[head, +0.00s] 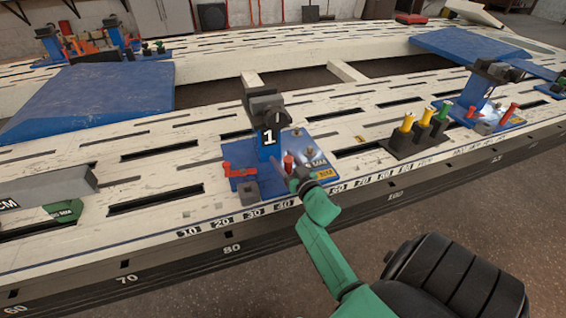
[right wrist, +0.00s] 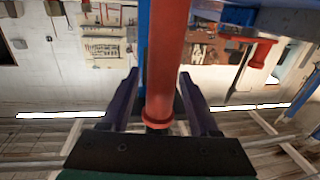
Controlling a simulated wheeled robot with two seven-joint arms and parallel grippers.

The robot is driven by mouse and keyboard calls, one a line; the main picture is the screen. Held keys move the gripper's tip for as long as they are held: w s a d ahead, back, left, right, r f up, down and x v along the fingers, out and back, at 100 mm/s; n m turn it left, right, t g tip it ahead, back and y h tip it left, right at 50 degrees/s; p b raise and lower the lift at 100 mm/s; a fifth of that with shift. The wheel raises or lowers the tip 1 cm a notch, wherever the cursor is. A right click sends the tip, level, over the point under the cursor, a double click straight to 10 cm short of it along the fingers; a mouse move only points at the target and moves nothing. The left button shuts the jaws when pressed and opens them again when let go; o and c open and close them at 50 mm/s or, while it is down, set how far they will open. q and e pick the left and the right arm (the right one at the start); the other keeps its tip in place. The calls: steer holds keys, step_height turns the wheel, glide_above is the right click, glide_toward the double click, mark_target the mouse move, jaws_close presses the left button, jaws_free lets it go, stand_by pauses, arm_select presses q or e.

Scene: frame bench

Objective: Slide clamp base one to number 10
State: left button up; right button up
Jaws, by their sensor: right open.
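Clamp base one (head: 270,185) is a blue plate with an upright blue post, a dark clamp head (head: 265,104) and a white "1". It sits on the slotted bench top above the 30 to 50 marks. The number 10 mark (head: 188,232) is on the bench's front edge, left of the base. My right gripper (head: 291,172) is at the base's front right, by a red handle (head: 288,163). In the right wrist view my open fingers (right wrist: 160,80) stand on either side of a red post (right wrist: 168,60). Contact cannot be told. My left gripper is out of view.
A grey beam (head: 45,190) lies at the left of the bench. A dark block with yellow and green pegs (head: 418,138) and another blue clamp base (head: 490,118) stand to the right. Bench top between the base and the 10 mark looks clear.

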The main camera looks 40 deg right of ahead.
steer(key=shift+w+d, duration=0.1)
steer(key=shift+w, duration=0.2)
jaws_close()
stand_by(1.2)
